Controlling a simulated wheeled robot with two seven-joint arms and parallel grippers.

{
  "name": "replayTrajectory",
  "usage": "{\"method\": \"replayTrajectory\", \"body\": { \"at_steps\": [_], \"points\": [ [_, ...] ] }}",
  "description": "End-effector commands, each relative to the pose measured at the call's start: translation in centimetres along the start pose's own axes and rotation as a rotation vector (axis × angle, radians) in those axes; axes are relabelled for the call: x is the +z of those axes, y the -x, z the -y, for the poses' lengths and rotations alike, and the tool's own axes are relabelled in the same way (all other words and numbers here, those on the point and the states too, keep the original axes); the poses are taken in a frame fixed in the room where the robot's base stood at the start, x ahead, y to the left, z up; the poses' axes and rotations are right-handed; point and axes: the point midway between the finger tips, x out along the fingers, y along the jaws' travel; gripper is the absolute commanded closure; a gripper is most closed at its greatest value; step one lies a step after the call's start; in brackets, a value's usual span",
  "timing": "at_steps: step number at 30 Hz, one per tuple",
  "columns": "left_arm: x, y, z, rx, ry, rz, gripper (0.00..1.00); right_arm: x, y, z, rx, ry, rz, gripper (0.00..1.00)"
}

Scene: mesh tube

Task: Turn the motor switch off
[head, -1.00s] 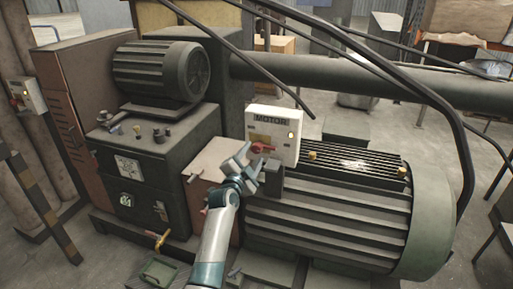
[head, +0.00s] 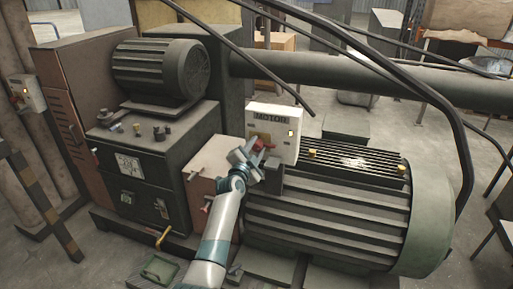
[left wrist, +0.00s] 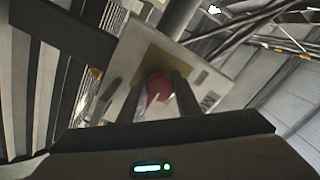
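The motor switch box (head: 286,150) is a pale box labelled MOTOR, with a small lit lamp on its right side. It stands behind the near end of the big ribbed motor. Its red switch knob (head: 264,143) sits on a yellowish plate and also shows in the left wrist view (left wrist: 158,87). My left gripper (head: 257,149) is at the front of the box. In the left wrist view its two fingers (left wrist: 159,98) are apart, one on each side of the knob, with narrow gaps seeming to show. Contact cannot be told. My right gripper is not in view.
The big ribbed motor (head: 330,215) lies right of my left arm. A dark machine cabinet (head: 140,185) with a smaller motor (head: 160,72) stands to the left. Dark hoses (head: 450,120) arch over the right side. Another small switch box (head: 28,93) is at far left.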

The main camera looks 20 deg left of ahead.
Motion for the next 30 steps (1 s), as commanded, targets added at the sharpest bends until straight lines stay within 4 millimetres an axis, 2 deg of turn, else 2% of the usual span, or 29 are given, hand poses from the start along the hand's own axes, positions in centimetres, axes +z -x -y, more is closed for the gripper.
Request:
{"method": "replayTrajectory", "body": {
  "at_steps": [11,17,30],
  "points": [
    [0.02,0.02,-0.04,0.0,0.02,0.0,0.92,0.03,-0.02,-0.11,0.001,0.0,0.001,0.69],
    [0.05,0.03,-0.04,0.0,0.086,0.0,0.92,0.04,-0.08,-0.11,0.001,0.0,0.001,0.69],
    [-0.01,0.03,-0.11,0.001,0.421,0.0,0.92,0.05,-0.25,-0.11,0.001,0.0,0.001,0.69]
  ]
}}
